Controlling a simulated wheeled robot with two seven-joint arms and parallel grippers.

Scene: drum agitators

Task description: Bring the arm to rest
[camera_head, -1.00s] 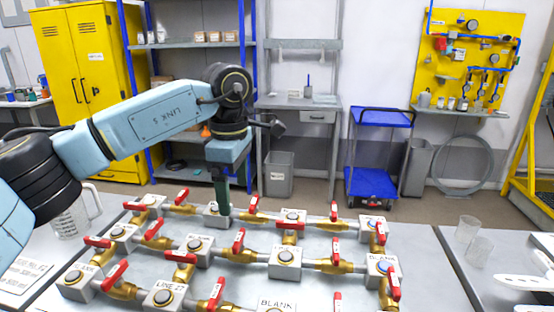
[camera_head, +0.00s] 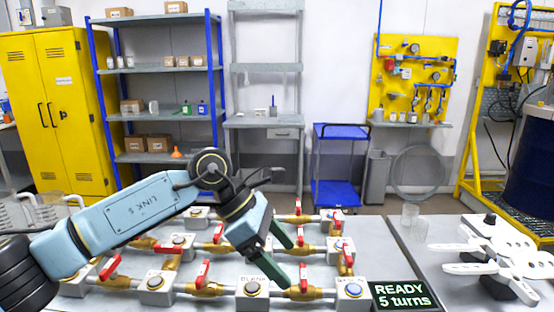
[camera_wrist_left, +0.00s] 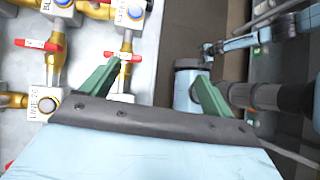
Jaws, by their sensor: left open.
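My left arm (camera_head: 130,212) comes in from the left in the head view, its wrist bent downward. My left gripper (camera_head: 284,262) is open and empty, its green fingers pointing down to the right above the valve board. In the left wrist view the gripper (camera_wrist_left: 158,72) shows its two green fingers spread wide with nothing between them. Whether a fingertip touches a pipe cannot be told. My right gripper cannot be made out in either view.
Red-handled valves (camera_head: 207,281) and labelled blocks (camera_head: 253,289) crowd the board below the gripper. A "READY 5 turns" display (camera_head: 403,296) stands at its right. Open floor lies behind.

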